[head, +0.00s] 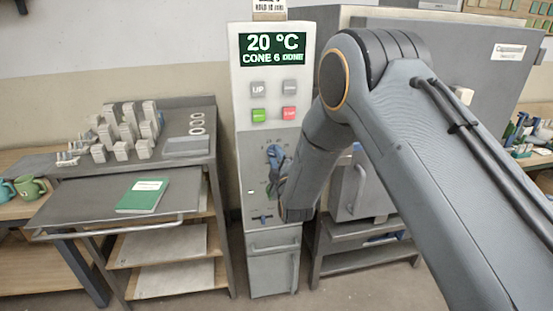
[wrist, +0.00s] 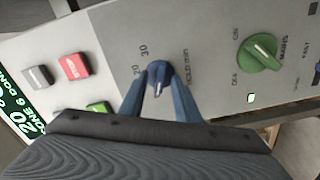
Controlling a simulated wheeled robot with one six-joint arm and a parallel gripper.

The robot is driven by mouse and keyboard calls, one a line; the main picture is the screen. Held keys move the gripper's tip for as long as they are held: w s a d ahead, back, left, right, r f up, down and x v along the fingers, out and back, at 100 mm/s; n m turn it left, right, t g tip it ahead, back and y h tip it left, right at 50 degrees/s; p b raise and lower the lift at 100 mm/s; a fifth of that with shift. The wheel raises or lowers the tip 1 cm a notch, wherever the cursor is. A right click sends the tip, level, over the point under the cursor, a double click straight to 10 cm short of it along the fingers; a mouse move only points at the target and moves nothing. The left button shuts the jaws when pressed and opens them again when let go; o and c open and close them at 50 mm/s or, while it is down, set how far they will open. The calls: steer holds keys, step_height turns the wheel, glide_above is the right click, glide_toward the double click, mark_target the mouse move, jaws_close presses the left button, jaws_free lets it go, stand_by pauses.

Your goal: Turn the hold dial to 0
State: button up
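The hold dial (wrist: 160,70) is a small dark blue knob on the grey kiln control panel. In the wrist view, the marks 20 and 30 show to its left and upper left, and its lettering is at its right. A pale pointer line on the knob runs toward the bottom of the picture. In the head view, my gripper (head: 276,160) is at the panel, mostly hiding the dial.
Push buttons (head: 273,100) and a display (head: 272,49) reading 20 °C, CONE 6 are above. A cart (head: 110,200) with a green book stands left.

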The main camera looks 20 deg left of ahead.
steer(key=b+v, duration=0.1)
steer(key=v, duration=0.6)
steer(key=shift+s+d+b, duration=0.2)
steer(key=shift+s+b, duration=0.05)
steer(key=shift+b, duration=0.05)
